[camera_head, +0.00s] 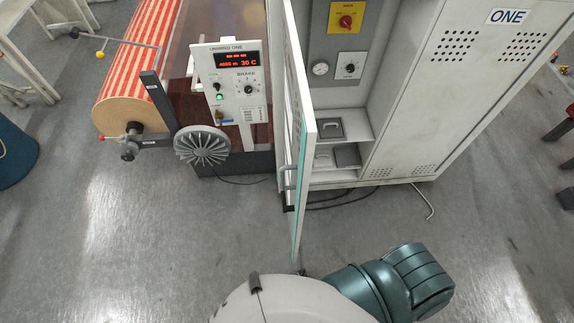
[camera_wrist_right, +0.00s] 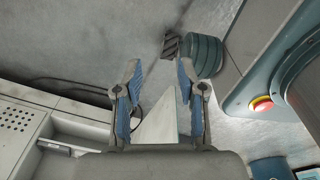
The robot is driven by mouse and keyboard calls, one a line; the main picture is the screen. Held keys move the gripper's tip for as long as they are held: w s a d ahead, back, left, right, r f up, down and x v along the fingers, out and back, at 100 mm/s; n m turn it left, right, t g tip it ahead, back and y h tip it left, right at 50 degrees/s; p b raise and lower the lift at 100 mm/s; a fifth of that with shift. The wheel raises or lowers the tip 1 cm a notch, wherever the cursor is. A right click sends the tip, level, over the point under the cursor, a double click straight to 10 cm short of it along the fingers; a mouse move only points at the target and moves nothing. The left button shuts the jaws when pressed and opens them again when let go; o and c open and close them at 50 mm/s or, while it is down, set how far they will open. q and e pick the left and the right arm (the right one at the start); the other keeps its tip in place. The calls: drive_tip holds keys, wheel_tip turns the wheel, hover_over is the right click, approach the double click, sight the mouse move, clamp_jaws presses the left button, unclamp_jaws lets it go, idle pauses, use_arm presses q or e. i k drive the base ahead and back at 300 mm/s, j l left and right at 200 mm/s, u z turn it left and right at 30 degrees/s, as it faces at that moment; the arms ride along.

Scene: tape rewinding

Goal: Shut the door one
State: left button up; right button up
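The door (camera_head: 299,140) of the cabinet marked ONE (camera_head: 430,80) stands open in the head view, swung out toward me and seen almost edge-on. Its grey handle (camera_head: 288,178) is on the left face, low near the free edge. In the right wrist view my right gripper (camera_wrist_right: 160,72) is open, its two blue-padded fingers spread apart. A pale wedge-shaped panel (camera_wrist_right: 157,118), apparently part of the door, shows between the fingers; I cannot tell whether they touch it. The right gripper cannot be made out in the head view. My left gripper is in neither view.
A machine with a striped roll (camera_head: 140,50), a control panel (camera_head: 232,82) and a grey handwheel (camera_head: 202,146) stands left of the door. Small trays (camera_head: 345,155) sit inside the cabinet. Cables lie at its foot. The floor (camera_head: 140,240) in front is clear.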

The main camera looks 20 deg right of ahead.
sight(300, 130)
drive_tip(key=j+z, duration=0.2)
drive_tip(key=z, duration=0.15)
drive_tip(key=j+z, duration=0.15)
drive_tip(key=z, duration=0.2)
drive_tip(key=k+j+z, duration=0.1)
drive_tip(key=z, duration=0.25)
